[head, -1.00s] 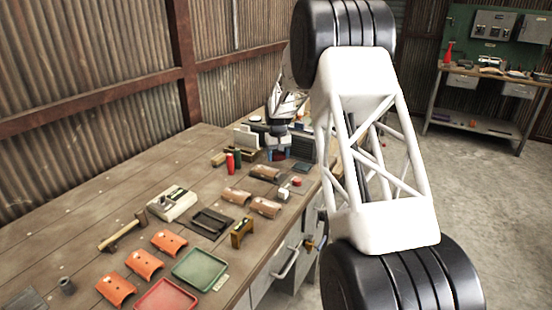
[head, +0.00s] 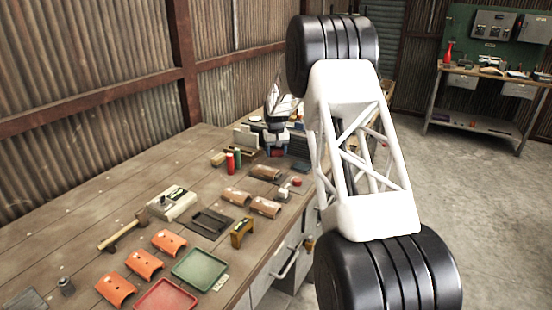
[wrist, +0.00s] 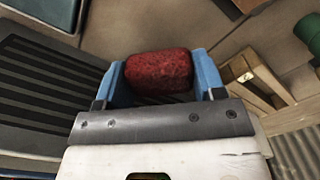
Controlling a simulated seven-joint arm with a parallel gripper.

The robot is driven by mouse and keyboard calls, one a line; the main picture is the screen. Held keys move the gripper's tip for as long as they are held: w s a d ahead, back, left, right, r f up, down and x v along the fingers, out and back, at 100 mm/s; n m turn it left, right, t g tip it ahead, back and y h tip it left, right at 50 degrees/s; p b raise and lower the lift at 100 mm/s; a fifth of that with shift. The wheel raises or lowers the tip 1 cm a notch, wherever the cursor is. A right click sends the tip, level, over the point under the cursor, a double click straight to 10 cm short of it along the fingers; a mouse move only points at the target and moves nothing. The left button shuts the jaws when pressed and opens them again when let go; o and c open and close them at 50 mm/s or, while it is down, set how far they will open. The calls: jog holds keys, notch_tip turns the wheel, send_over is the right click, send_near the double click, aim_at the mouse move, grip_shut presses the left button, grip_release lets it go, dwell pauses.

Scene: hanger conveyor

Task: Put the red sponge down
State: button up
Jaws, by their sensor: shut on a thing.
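The red sponge (wrist: 158,72) is a dark red, speckled block in the wrist view. My gripper (wrist: 160,80) is shut on it, with one blue finger on each side. The sponge is held above the bench, and how far above it is I cannot tell. In the head view my gripper (head: 276,140) is small, at the far end of the bench.
A dark ribbed tray (wrist: 45,95) lies left of the gripper in the wrist view. A wooden crate (wrist: 258,85) and a green cylinder (wrist: 310,32) are at right. The workbench (head: 85,195) holds orange curved pieces (head: 145,263), a green tray (head: 200,269) and a red tray (head: 165,298).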

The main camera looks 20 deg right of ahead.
aim_at(276, 150)
jog(key=shift+f, duration=1.5)
jog(key=shift+f, duration=0.15)
jog(key=o, duration=0.9)
jog(key=shift+r, duration=6.15)
